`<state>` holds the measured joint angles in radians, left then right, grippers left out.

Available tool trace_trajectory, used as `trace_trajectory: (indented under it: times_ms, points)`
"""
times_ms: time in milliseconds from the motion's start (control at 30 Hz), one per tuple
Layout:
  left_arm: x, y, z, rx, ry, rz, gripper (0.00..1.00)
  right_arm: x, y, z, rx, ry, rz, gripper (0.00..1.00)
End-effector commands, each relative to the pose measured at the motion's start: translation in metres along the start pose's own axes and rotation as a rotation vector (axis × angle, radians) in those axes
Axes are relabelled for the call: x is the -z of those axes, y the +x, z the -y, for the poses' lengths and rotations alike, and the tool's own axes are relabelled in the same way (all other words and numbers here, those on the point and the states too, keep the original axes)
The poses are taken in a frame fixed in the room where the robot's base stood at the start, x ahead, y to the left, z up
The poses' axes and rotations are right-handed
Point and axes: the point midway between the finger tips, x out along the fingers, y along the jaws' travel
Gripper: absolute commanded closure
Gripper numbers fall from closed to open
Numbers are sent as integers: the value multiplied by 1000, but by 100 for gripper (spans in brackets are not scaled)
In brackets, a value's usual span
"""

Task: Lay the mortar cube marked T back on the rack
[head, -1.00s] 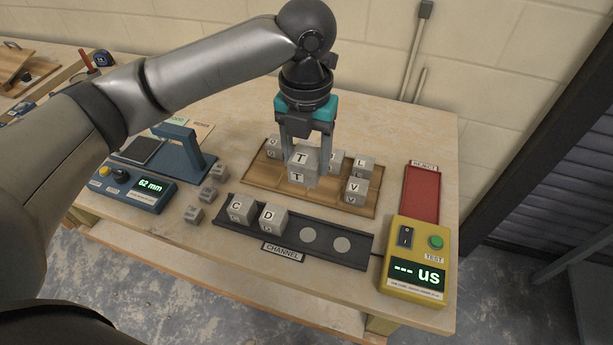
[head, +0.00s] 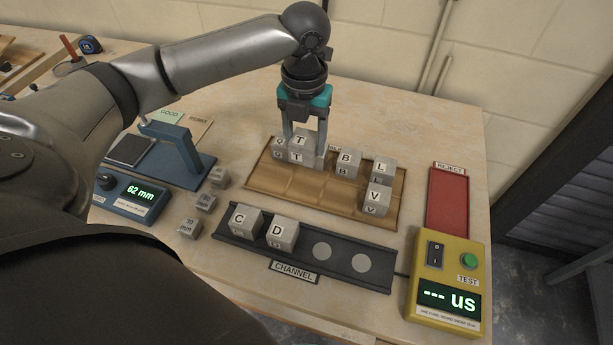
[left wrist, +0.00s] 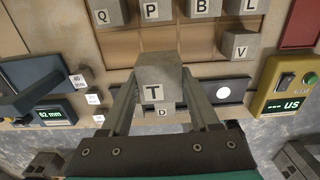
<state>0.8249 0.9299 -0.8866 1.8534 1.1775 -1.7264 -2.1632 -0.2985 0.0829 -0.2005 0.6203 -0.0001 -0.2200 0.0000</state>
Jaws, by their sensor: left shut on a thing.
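My left gripper (head: 305,150) is shut on the grey mortar cube marked T (head: 299,142), which is roughly upright. In the head view the cube shows over the back left of the wooden rack (head: 300,185); I cannot tell its height exactly. The left wrist view shows cube T (left wrist: 160,78) between the fingers (left wrist: 160,100). On the rack, cubes Q (left wrist: 103,15), P (left wrist: 151,10), B (left wrist: 202,8) and L (left wrist: 249,5) stand in the back row, and V (left wrist: 238,48) at front right. T partly hides Q and P in the head view. My right gripper is not in view.
The black channel (head: 345,272) in front holds cubes C (head: 243,222) and D (head: 281,233). A yellow tester (head: 447,265) and a red reject tray (head: 447,200) stand right. A blue gauge (head: 180,155) and small blocks (head: 205,201) stand left. The rack's front row is largely bare.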

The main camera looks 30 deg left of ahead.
Motion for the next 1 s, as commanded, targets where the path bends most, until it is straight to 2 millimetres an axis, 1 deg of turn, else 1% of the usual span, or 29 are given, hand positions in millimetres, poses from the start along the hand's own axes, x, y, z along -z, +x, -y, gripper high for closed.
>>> trace_trajectory:
  times_ms: [33, 100, 233, 300, 467, 633, 733, 1000]
  points:
    - [1, 17, 0, -1, 0, -3, 100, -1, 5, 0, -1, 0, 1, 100]
    - [1, 34, 0, -1, 0, -2, 100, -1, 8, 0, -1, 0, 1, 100]
    - [0, 57, 0, -1, 0, 0, 100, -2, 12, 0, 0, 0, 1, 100]
    - [0, 64, 1, 1, 1, 0, 100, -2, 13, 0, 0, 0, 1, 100]
    - [0, 73, 1, 1, 1, 1, 100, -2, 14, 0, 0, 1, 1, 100]
    - [0, 98, 0, 0, 0, -1, 100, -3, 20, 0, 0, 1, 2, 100]
    - [0, 110, 1, 0, 1, 1, 100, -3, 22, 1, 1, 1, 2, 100]
    - [0, 110, 0, 1, 2, 3, 100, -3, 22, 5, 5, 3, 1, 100]
